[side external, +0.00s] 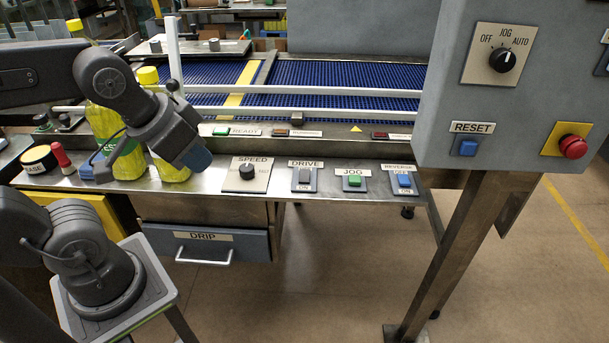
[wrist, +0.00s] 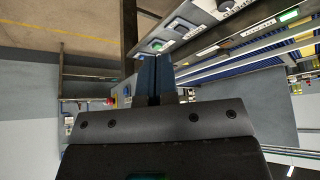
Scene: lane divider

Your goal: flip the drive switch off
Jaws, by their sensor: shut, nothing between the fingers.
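The drive switch (side external: 304,176) is a small grey rocker on a dark plate under a DRIVE label, on the steel front panel in the side external view. An ON mark shows below it; I cannot tell which way the rocker tilts. My gripper (side external: 198,162) is left of the switch and left of the speed dial, above the panel and apart from the switch. Its blue fingers are together and empty. In the wrist view, my gripper (wrist: 156,59) shows the two blue fingers side by side, with the panel controls beyond them at the upper right.
The speed dial (side external: 247,172) sits between my gripper and the switch. The green jog button (side external: 354,181) and blue reverse switch (side external: 403,180) stand to the right. Yellow bottles (side external: 112,130) are close to my arm. A grey control box (side external: 530,80) overhangs at right.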

